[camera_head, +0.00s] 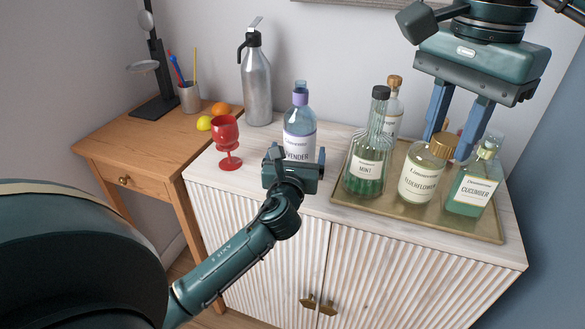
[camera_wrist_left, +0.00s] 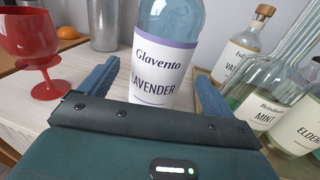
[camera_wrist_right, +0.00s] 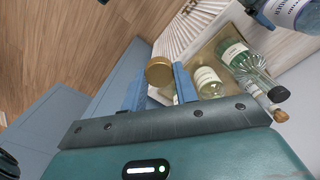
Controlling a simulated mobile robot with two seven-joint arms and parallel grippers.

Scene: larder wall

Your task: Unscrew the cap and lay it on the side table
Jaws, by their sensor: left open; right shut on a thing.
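My right gripper (camera_head: 449,148) is shut on a gold cap (camera_head: 442,146), which also shows between its fingertips in the right wrist view (camera_wrist_right: 159,71). In the head view the cap overlaps the top of the elderflower bottle (camera_head: 420,180). In the right wrist view that bottle (camera_wrist_right: 208,82) appears to one side of the cap; its mouth is hidden. My left gripper (camera_head: 295,160) is open, its fingers on either side of the lavender bottle (camera_wrist_left: 165,60), with gaps visible. That blue bottle stands upright, with a purple collar. The wooden side table (camera_head: 120,155) is at the left.
A tray (camera_head: 345,207) on the white cabinet holds the elderflower, mint (camera_head: 368,165), cucumber (camera_head: 470,190) and cork-topped (camera_head: 394,105) bottles. A red goblet (camera_head: 226,135) stands left of the lavender bottle. The side table carries a lemon, orange, pen cup and stand; its front is bare.

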